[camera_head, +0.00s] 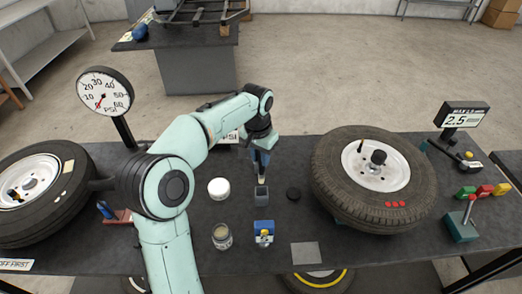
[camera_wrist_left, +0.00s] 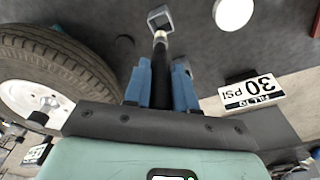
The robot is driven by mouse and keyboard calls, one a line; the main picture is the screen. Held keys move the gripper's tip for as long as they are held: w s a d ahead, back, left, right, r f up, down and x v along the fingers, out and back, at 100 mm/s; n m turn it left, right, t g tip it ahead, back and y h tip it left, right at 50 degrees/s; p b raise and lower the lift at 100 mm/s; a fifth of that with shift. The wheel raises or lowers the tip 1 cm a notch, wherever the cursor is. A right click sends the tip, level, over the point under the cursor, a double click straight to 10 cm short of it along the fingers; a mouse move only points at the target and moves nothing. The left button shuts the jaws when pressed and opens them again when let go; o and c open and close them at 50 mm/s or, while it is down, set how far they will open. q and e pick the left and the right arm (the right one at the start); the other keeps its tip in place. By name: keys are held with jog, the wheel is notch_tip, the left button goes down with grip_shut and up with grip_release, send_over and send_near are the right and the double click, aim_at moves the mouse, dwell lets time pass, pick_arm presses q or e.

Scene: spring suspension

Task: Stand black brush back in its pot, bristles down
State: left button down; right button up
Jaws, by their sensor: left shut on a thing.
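My left gripper (camera_head: 262,157) is shut on the black brush, with blue fingers on both sides of the dark handle. In the left wrist view the gripper (camera_wrist_left: 162,80) holds the brush (camera_wrist_left: 161,75), whose pale bristles (camera_wrist_left: 160,37) point away from the gripper. In the head view the bristles (camera_head: 261,179) point down, at the rim of a small square grey pot (camera_head: 261,196). The pot also shows in the wrist view (camera_wrist_left: 160,19), just past the bristle tip. I cannot tell whether the tip is inside the pot. My right gripper is not in view.
A white-topped jar (camera_head: 219,187) stands left of the pot and a black disc (camera_head: 293,194) lies right of it. A glass jar (camera_head: 222,237) and a blue item (camera_head: 263,233) are nearer. A large tyre (camera_head: 335,190) lies to the right.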

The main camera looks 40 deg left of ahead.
aim_at(261, 174)
pick_arm(q)
notch_tip(261, 174, down, 3)
jog(key=shift+r+b, duration=0.2)
jog(key=shift+b, duration=0.25)
jog(key=shift+s+f+b, duration=0.1)
jog(key=shift+f+b, duration=0.2)
jog(key=shift+f, duration=0.3)
jog(key=shift+f+b, duration=1.05)
jog(key=shift+f, duration=1.55)
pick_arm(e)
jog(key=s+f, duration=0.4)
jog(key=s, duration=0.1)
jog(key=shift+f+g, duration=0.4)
pick_arm(q)
jog(key=c, duration=0.8)
grip_release()
jog(key=shift+c, duration=0.2)
jog(key=shift+r, duration=0.1)
